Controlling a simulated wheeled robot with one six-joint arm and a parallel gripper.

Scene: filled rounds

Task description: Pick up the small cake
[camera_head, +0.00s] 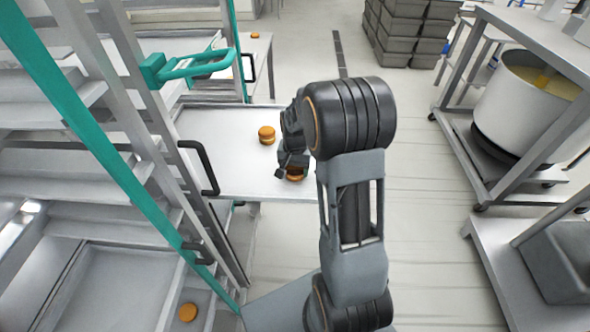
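A small round orange-brown cake (295,178) sits on the pale metal tray (222,160), near its front right side. My gripper (293,172) is right over this cake and hides much of it. The dark fingers look close to the cake, but I cannot tell whether they touch it or how far apart they are. A second small cake (266,135), orange-brown with a lighter band, stands uncovered on the same tray, a little up and left of my gripper.
A rack with teal posts (102,138) and a black handle (201,167) stands at left. Another cake (188,312) lies low in the rack; one (255,35) is on a far surface. A large pot (520,105) is on a right-hand cart. The floor between is clear.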

